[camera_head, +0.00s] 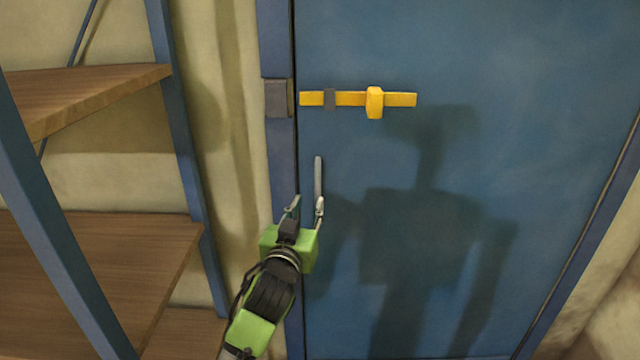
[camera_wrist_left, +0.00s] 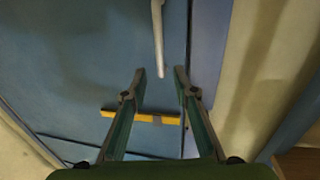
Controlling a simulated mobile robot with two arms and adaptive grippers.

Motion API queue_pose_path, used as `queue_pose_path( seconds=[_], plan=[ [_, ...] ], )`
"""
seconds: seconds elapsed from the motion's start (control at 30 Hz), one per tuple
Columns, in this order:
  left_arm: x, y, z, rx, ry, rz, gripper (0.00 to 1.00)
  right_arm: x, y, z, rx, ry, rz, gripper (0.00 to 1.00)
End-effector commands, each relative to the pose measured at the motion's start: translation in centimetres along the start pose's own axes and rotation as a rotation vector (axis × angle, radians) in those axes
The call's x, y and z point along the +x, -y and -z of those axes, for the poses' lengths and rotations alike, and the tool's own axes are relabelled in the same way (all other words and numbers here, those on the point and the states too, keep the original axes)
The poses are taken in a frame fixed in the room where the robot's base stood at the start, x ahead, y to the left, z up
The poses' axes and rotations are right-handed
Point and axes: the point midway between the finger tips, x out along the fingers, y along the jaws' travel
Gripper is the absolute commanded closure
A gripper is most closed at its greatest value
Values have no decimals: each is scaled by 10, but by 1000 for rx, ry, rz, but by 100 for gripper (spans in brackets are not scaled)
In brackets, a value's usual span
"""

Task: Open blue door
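The blue door (camera_head: 540,130) is shut in its frame. A slim grey vertical handle (camera_head: 318,178) is near its left edge. Above it is a yellow sliding bolt (camera_head: 400,99) with a knob; its left end stops short of the grey bracket (camera_head: 277,98) on the frame. My left gripper (camera_head: 306,207) is open at the handle's lower part. In the left wrist view, the handle (camera_wrist_left: 158,35) ends between the open fingertips (camera_wrist_left: 160,76), with a gap visible on both sides. The bolt (camera_wrist_left: 130,115) shows beyond the fingers. My right gripper is not in view.
A shelf unit with blue posts and wooden boards (camera_head: 110,245) stands on the left, close to my left arm. A pale wall (camera_head: 225,60) lies between it and the door frame. My shadow falls on the door.

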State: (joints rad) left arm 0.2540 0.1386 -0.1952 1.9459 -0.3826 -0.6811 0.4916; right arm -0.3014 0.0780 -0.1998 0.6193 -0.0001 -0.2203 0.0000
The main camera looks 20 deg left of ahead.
Motion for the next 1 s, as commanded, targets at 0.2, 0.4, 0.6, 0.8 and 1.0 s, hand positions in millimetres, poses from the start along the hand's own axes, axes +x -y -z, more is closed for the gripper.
queue_pose_path(
  seconds=[0.2,0.4,0.6,0.8,1.0],
  plan=[
    [40,0,1,2,1,0,73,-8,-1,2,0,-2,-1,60],
    [73,0,1,2,1,0,73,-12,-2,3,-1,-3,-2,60],
    [96,0,0,1,1,-1,73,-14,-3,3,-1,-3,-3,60],
    [106,0,0,2,1,-1,73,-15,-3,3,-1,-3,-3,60],
    [108,-1,-1,2,1,-2,73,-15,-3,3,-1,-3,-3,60]
  ],
)
